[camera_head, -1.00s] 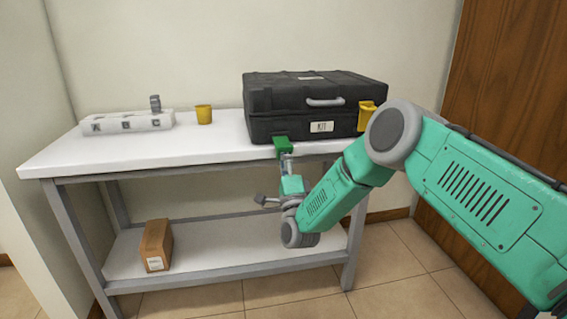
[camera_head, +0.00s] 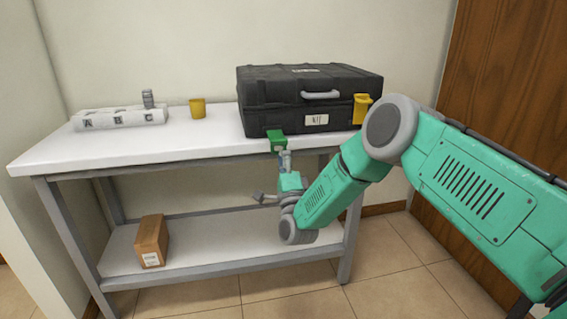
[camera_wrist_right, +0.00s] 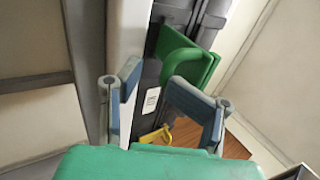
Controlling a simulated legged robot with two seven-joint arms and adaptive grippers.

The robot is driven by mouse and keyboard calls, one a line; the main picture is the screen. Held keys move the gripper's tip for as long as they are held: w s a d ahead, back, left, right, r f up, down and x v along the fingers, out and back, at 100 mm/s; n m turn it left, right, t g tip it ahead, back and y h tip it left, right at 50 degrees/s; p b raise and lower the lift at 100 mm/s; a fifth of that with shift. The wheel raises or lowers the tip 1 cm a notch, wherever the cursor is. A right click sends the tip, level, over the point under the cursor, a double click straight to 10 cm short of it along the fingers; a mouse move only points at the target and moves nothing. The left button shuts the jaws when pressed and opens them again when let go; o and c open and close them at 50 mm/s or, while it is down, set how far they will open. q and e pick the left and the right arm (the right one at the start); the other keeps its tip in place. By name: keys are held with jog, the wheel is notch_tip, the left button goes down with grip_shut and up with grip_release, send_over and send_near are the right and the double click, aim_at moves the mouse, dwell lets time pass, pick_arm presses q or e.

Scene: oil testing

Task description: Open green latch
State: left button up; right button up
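The green latch (camera_head: 276,141) is on the front left of a black case (camera_head: 305,101) that stands shut on the table. The latch hangs at the table's front edge. My right gripper (camera_head: 285,160) is just below the latch in the head view. In the right wrist view the gripper (camera_wrist_right: 152,76) is open, with nothing between its fingers. There the green latch (camera_wrist_right: 188,58) is ahead of the fingertips, mostly beyond the right-hand finger. I cannot tell whether that finger touches it. My left gripper is not in view.
A yellow latch (camera_head: 361,108) is on the case's right side and also shows in the wrist view (camera_wrist_right: 157,134). A yellow cup (camera_head: 197,108) and a white lettered rack (camera_head: 120,118) stand on the white table (camera_head: 80,152). A cardboard box (camera_head: 151,241) is on the lower shelf.

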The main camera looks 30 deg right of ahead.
jog(key=v, duration=1.2)
jog(key=shift+f, duration=0.15)
jog(key=shift+w+d, duration=0.1)
